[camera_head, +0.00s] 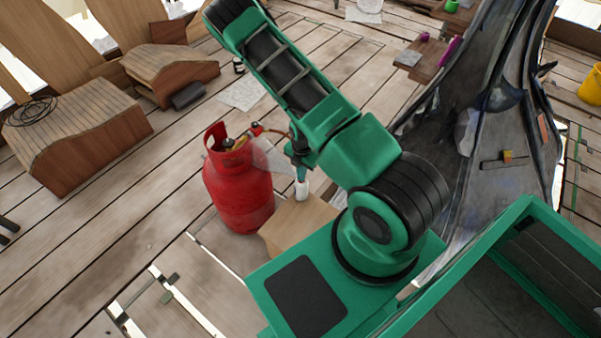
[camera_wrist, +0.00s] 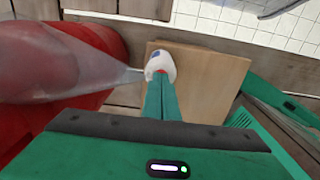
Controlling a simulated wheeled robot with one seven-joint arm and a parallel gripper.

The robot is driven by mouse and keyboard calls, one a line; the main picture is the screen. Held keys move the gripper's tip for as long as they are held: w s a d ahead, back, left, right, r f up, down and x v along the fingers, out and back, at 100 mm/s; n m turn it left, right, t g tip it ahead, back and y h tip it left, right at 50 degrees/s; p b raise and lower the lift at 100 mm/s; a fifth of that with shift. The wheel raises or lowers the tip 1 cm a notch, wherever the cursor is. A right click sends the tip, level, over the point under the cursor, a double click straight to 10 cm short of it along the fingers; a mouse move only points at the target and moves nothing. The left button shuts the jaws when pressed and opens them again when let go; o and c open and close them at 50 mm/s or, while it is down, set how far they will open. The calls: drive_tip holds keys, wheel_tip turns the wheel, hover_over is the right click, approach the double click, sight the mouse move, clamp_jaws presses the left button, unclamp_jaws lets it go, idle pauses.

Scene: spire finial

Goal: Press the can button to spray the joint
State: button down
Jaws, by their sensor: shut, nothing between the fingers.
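The spray can (camera_head: 301,191) stands on a wooden block, with its white top (camera_wrist: 158,62) showing in the wrist view. My gripper (camera_head: 301,178) points down onto the can. In the wrist view its fingers (camera_wrist: 161,82) are shut, empty and on the top, with a bit of red at their tips. The tips hide most of the button. A pale, see-through spray cone (camera_wrist: 70,65) leaves the can's left side and widens leftward. In the head view the spray (camera_head: 272,157) reaches toward the red hose joint (camera_head: 256,129) at the gas cylinder's valve.
The red gas cylinder (camera_head: 238,195) stands close left of the wooden block (camera_head: 290,224). My green base is close on the right. Wooden benches (camera_head: 75,140) stand at the left. The plank floor at lower left is mostly clear. A dark spire-like structure (camera_head: 495,120) rises at right.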

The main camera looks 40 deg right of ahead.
drive_tip(key=shift+s+a, duration=0.1)
wheel_tip(320, 180, up, 14)
idle(0.7)
idle(0.5)
drive_tip(key=s+d+r+m, duration=0.1)
drive_tip(key=s+r+m, duration=0.3)
drive_tip(key=r+m, duration=0.5)
drive_tip(key=s+d+r+m, duration=0.1)
drive_tip(key=s+r+m, duration=0.3)
drive_tip(key=r, duration=0.9)
drive_tip(key=s+a+r+m, duration=0.1)
drive_tip(key=s+r+m, duration=1.3)
drive_tip(key=s, duration=0.3)
drive_tip(key=shift+s+a+m, duration=0.15)
drive_tip(key=shift+a+m, duration=0.1)
drive_tip(key=shift+m, duration=0.35)
